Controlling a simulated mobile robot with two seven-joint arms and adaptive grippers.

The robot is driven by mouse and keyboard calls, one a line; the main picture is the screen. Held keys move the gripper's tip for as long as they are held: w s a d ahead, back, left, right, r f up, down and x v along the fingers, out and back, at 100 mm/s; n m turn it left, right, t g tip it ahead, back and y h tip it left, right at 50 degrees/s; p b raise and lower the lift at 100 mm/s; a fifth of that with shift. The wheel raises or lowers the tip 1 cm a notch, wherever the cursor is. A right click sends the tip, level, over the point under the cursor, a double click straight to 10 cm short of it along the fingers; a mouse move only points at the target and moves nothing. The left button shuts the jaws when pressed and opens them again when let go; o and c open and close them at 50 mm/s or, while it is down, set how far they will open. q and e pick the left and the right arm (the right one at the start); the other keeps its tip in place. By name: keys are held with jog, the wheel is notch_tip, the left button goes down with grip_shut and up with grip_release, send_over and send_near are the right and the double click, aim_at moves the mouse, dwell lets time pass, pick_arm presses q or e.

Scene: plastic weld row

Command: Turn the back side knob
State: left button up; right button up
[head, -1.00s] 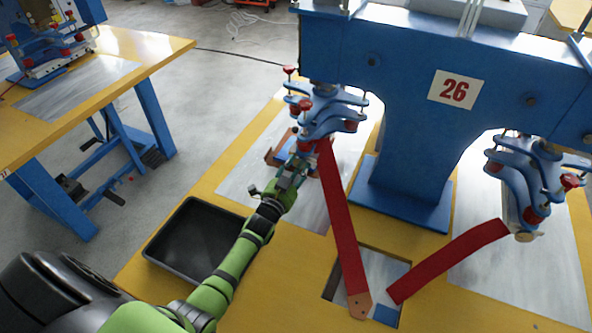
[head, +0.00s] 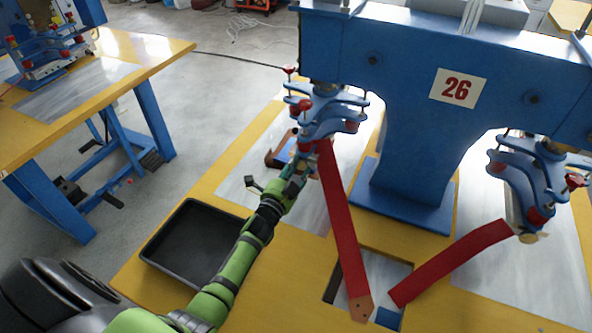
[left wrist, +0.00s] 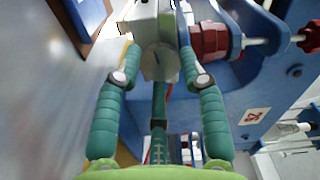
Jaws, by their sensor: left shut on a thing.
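The blue welding head (head: 325,115) with red knobs hangs under the left side of the blue machine frame. A round pale grey knob (left wrist: 158,62) sits at the end of a light block in the left wrist view. My left gripper (head: 293,170) reaches up to the low near end of this head. In the left wrist view its two green fingers (left wrist: 160,65) lie on either side of the grey knob and are shut on it. In the head view the fingers hide the knob. My right gripper is in neither view.
A long red strip (head: 345,235) hangs from the head to the yellow table (head: 245,290). A black tray (head: 195,245) lies left of my arm. A second welding head (head: 530,180) with another red strip (head: 450,262) is at right. A red knob (left wrist: 210,40) is close to my right-hand finger.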

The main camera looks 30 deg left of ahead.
pick_arm(q)
jog(key=o, duration=1.1)
jog(key=shift+o, duration=0.2)
jog(key=shift+s+f, duration=0.1)
jog(key=shift+s, duration=0.2)
jog(key=s, duration=1.1)
jog(key=shift+s+d, duration=0.2)
jog(key=shift+d, duration=0.15)
